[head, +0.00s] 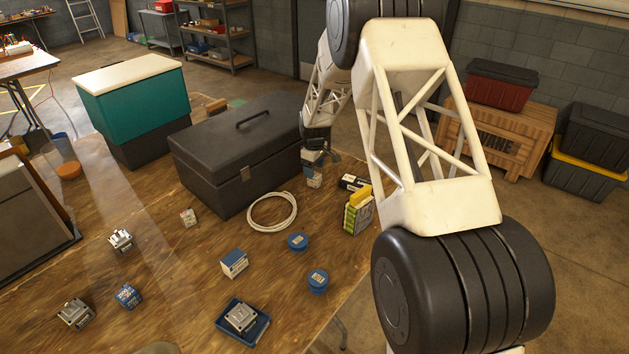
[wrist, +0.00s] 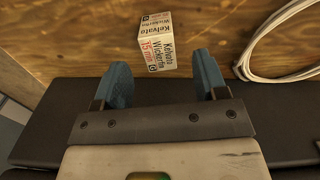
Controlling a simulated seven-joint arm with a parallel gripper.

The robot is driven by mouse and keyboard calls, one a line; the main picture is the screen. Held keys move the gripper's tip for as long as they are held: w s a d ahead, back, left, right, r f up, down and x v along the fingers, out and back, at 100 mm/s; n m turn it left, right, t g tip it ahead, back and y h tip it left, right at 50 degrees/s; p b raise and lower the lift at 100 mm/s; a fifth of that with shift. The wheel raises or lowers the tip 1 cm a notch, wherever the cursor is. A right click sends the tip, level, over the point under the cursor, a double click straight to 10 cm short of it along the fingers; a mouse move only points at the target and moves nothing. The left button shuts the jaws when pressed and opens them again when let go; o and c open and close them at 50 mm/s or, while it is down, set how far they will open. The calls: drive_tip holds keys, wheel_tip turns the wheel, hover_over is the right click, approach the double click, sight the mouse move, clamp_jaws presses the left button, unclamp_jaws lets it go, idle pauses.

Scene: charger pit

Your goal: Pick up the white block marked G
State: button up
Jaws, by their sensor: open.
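A small white block (wrist: 156,45) with printed words, red "15 min" lettering and a small round mark that looks like a G stands on the wooden table, upper middle of the wrist view. In the head view this block (head: 314,181) appears just below my gripper (head: 314,158), beside the right end of the black toolbox. My gripper's blue fingers (wrist: 162,84) are open and empty in the wrist view. The block lies ahead of the gap between the fingertips, apart from both. In the head view the fingers are small and partly unclear.
The black toolbox (head: 225,160) lies close to my gripper. A coiled white cable (head: 272,228) is in front of it. A yellow-and-green box (head: 357,215) stands to the right, and another small white block (head: 188,217) lies left.

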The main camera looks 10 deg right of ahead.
sight(315, 179)
drive_tip(key=shift+f, duration=0.25)
drive_tip(key=shift+f, duration=2.6)
drive_tip(key=c, duration=1)
drive_tip(key=shift+r, duration=5)
